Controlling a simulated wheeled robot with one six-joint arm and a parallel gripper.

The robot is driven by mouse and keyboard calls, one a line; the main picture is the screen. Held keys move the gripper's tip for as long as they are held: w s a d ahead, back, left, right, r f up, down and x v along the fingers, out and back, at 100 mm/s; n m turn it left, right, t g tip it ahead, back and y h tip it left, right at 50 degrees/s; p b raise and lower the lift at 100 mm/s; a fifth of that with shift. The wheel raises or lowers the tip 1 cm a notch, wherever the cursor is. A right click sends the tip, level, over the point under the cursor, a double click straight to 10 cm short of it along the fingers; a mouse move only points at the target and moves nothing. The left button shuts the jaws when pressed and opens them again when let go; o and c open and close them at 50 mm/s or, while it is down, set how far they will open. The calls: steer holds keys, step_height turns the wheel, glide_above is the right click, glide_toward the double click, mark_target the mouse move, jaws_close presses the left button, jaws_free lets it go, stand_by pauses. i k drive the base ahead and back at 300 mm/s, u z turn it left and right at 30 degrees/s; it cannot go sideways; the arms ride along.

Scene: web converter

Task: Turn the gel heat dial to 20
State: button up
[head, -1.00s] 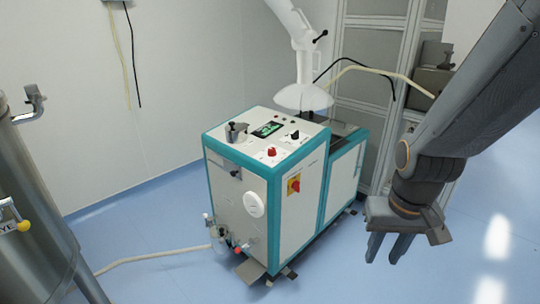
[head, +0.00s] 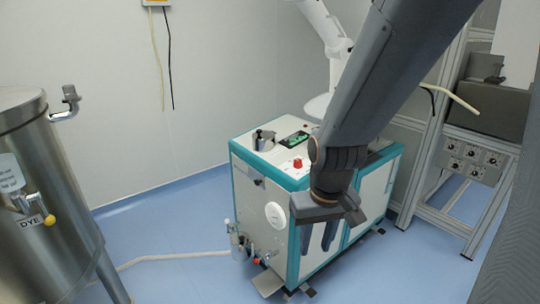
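A teal-edged white machine (head: 246,200) stands on the floor, with a red knob (head: 297,163) on its top panel. I cannot read which control is the gel heat dial, or its setting. A panel at the right (head: 475,157) carries several small black dials, with labels too small to read. My gripper (head: 318,246) hangs in front of the machine's right side with its two fingers pointing down, apart and empty. It looks nearer to the camera than the machine. My arm hides part of the machine's top, including where a black knob showed before.
A steel tank (head: 40,180) marked DYE stands at the left. A pale hose (head: 170,256) runs along the floor to the machine. A metal frame (head: 432,205) stands at the right.

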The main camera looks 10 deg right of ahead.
mark_target(298, 164)
steer(key=z, duration=0.15)
steer(key=i, duration=0.9)
steer(key=z, duration=0.7)
